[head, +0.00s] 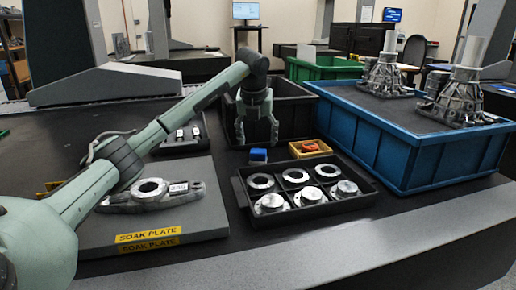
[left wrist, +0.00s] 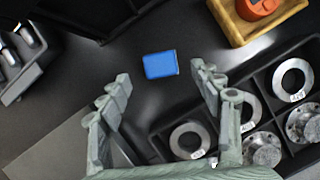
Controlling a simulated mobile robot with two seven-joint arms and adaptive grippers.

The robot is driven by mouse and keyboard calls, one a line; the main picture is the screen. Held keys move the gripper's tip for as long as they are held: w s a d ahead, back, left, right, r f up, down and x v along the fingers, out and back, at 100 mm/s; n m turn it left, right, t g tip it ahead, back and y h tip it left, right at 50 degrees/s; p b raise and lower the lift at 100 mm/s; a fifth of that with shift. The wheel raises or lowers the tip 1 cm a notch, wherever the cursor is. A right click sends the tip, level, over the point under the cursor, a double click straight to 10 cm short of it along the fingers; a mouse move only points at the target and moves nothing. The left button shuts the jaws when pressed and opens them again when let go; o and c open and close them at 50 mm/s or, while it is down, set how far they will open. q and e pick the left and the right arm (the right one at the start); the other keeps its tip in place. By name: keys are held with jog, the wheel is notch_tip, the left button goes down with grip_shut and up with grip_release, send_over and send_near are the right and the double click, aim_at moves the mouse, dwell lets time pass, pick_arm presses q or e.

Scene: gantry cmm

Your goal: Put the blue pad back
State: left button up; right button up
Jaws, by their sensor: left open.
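The blue pad (head: 258,155) is a small blue block lying on the dark table, left of a small yellow tray (head: 292,151). In the left wrist view the pad (left wrist: 160,64) lies beyond my fingertips, roughly between their lines. My left gripper (head: 257,143) hangs above the table close to the pad, pointing down. In the left wrist view my left gripper (left wrist: 158,84) has its fingers wide apart with nothing between them. The yellow tray (left wrist: 239,32) holds an orange object (left wrist: 258,8). My right gripper does not show.
A black compartment tray (head: 243,201) with several metal rings stands in front of the pad. A black bin (head: 293,104) stands behind it, a blue bin (head: 420,160) to the right. The soak plate (head: 203,217) with a metal part lies left. Bare table surrounds the pad.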

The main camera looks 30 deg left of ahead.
pick_arm(q)
jog(key=v, duration=0.6)
jog(key=shift+r, duration=0.2)
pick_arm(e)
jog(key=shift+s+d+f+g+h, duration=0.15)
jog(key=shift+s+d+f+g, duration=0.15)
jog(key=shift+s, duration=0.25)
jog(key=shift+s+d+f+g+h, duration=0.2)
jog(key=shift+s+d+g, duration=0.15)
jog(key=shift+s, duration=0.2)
pick_arm(q)
jog(key=shift+s, duration=0.1)
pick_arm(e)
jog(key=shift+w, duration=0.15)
